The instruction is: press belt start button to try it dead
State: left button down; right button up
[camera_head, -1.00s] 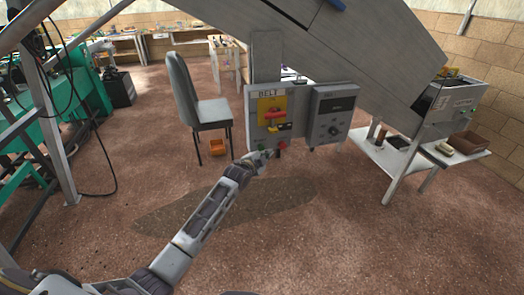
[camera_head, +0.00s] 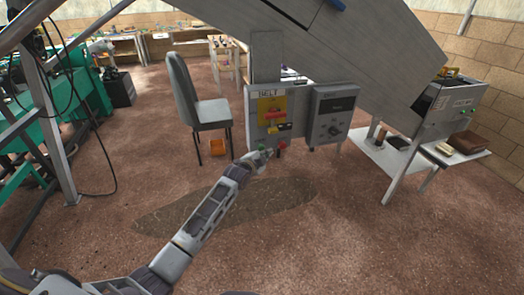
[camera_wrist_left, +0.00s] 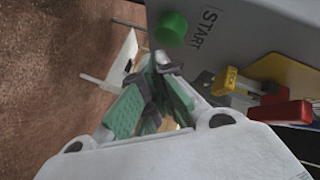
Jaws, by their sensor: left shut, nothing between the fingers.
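The belt control box (camera_head: 251,120), labelled BELT, hangs under the grey conveyor housing. Its green start button also shows in the left wrist view (camera_wrist_left: 172,29), beside the word START (camera_wrist_left: 204,28). A yellow plate with a red handle (camera_head: 275,115) is above it on the panel. A red and yellow piece also shows in the wrist view (camera_wrist_left: 280,110). My left gripper (camera_head: 262,155) is shut and empty, close to the panel's lower edge. In the wrist view its fingertips (camera_wrist_left: 163,66) are just below the green button in the picture; I cannot tell whether they touch. My right gripper is not in view.
A grey box with a display (camera_head: 333,112) is right of the panel. A white table (camera_head: 381,158) is at right. The floor in front is open.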

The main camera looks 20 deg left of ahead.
pick_arm(q)
jog(key=shift+w+a, duration=0.2)
jog(key=shift+w, duration=0.05)
dwell(0.5)
jog(key=shift+w+a+r, duration=0.1)
jog(key=shift+w+a, duration=0.2)
jog(key=shift+w, duration=0.1)
dwell(1.0)
jog(key=shift+s+d, duration=0.1)
dwell(0.3)
jog(key=shift+s+d+p, duration=0.45)
jog(key=shift+s+p, duration=0.25)
jog(key=shift+p, duration=0.05)
jog(key=shift+s+d+p, duration=0.7)
jog(key=shift+s+p, duration=0.2)
jog(key=shift+s, duration=0.15)
jog(key=shift+s+d+p, duration=0.7)
jog(key=shift+s+p, duration=0.15)
jog(key=shift+s, duration=0.15)
